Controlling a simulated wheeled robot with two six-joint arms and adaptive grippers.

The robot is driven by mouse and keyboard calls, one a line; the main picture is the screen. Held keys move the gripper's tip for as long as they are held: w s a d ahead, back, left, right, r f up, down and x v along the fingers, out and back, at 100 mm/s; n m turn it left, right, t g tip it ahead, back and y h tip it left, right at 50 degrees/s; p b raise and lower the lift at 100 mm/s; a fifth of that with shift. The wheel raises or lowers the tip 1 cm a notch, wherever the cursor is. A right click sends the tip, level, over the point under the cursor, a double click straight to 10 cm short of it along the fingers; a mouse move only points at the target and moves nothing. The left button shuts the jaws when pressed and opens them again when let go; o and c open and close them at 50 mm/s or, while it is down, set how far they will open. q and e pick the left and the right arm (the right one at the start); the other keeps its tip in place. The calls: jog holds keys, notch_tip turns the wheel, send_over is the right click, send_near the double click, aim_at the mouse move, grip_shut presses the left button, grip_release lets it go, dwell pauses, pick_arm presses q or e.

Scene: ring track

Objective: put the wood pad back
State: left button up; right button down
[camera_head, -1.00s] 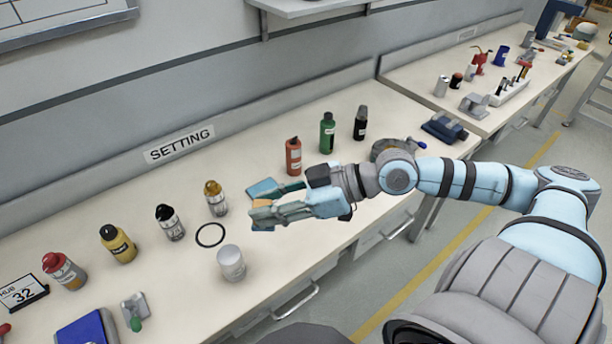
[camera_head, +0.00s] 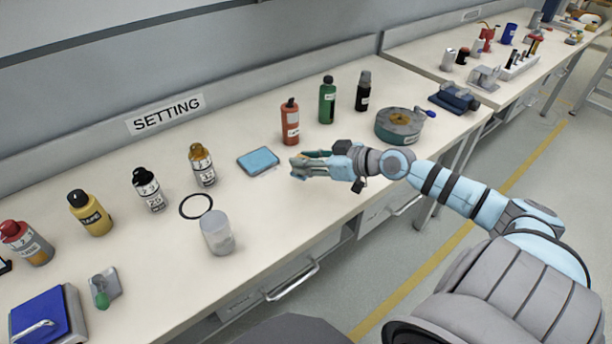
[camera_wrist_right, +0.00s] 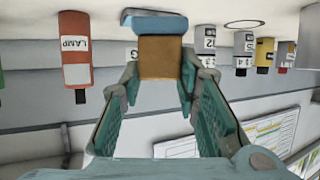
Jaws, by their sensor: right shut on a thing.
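The wood pad (camera_wrist_right: 160,57) shows in the right wrist view as a brown block between my right fingertips. My right gripper (camera_head: 298,165) is shut on it and sits above the bench, just right of a flat blue pad (camera_head: 258,161). The blue pad also shows beyond the brown block in the right wrist view (camera_wrist_right: 158,22); I cannot tell whether they touch. In the head view the fingers mostly hide the block. My left gripper is out of view.
A red bottle (camera_head: 290,121), green bottle (camera_head: 327,100) and black bottle (camera_head: 363,91) stand behind my right gripper. A round grey-green fixture (camera_head: 399,126) is to the right. Bench front between cup and gripper is clear.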

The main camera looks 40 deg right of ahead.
jog(key=shift+f+b, duration=0.85)
jog(key=shift+f, duration=1.6)
jog(key=c, duration=1.7)
grip_release()
jog(key=shift+f, duration=0.1)
jog(key=o, duration=0.5)
jog(key=shift+r, duration=0.35)
jog(key=shift+v, duration=1.2)
jog(key=p+v, duration=0.9)
jog(key=p, duration=0.5)
jog(key=shift+s+d+p, duration=0.1)
jog(key=shift+s+p, duration=0.2)
